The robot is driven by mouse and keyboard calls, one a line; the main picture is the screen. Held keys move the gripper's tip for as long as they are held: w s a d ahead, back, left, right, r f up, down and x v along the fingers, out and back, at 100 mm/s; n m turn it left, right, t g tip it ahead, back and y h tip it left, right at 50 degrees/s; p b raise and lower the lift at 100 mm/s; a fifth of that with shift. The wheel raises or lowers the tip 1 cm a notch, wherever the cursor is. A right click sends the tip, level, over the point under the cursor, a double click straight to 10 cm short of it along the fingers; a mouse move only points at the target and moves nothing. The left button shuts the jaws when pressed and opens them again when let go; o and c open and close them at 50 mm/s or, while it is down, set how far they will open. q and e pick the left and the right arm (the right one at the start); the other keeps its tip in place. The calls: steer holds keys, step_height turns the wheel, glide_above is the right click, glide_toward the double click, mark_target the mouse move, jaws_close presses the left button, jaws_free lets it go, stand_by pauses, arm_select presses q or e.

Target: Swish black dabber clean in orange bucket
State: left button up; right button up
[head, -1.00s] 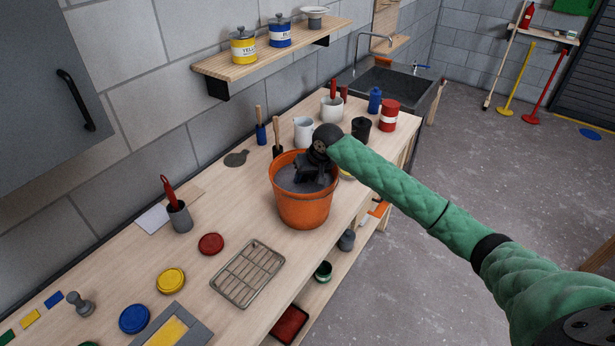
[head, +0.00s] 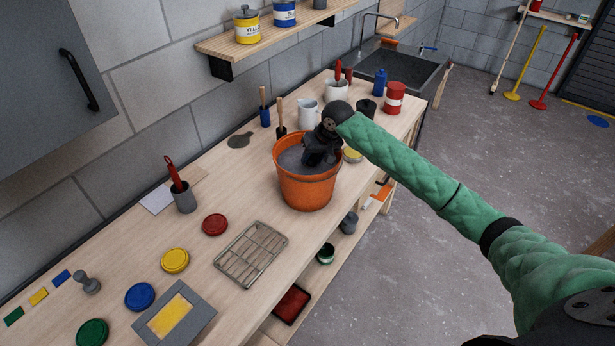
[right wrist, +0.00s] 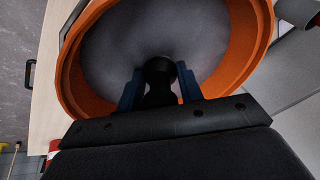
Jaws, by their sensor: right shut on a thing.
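The orange bucket (head: 305,193) stands on the wooden bench and holds grey liquid. My right gripper (head: 314,160) reaches down into the bucket's mouth from the right. In the right wrist view my right gripper (right wrist: 159,88) is shut on the black dabber (right wrist: 159,72), a dark rounded piece between the two blue-grey fingers. The dabber's lower end is hidden, and I cannot tell how deep it sits in the liquid. In the right wrist view the bucket's orange wall (right wrist: 245,50) surrounds the gripper. My left gripper is not in view.
Behind the bucket stand a white jug (head: 308,114), a black pot (head: 367,109) and a red can (head: 394,98). A wire rack (head: 251,254) lies in front. Red (head: 215,224), yellow (head: 175,260) and blue (head: 139,296) discs lie at the left. A sink (head: 400,72) is at the back.

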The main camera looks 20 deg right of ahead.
steer(key=v, duration=0.8)
steer(key=shift+r, duration=0.2)
stand_by(0.5)
steer(key=shift+s+d+r, duration=0.1)
steer(key=shift+r, duration=0.05)
stand_by(0.7)
steer(key=shift+r, duration=2.35)
